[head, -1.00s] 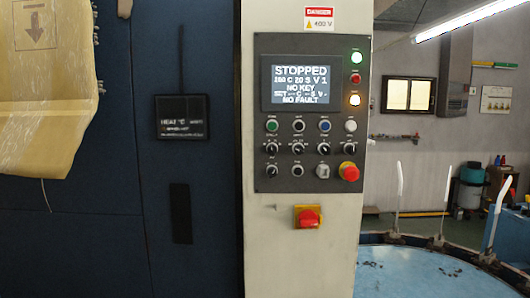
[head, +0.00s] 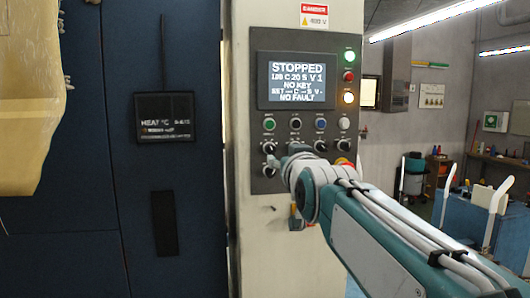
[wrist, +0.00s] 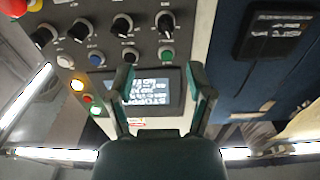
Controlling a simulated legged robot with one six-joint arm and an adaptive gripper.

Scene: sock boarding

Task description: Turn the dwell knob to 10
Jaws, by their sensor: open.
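The control panel (head: 245,100) carries several black knobs and buttons; their labels are too small to read, so I cannot tell which is the dwell knob. One black knob (head: 268,147) is at the left of the knob row in the head view. In the wrist view, which is inverted, knobs (wrist: 165,22) and (wrist: 122,25) lie beyond my fingertips. My gripper (wrist: 163,78) is open and empty in front of the panel, apart from the knobs. My arm hides the panel's lower right.
The red emergency stop (head: 345,161) is mostly hidden behind my arm. A dark heat readout (head: 165,117) is on the blue cabinet to the left. Yellowish fabric (head: 30,100) hangs at far left. A blue table (head: 480,225) with white uprights stands at right.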

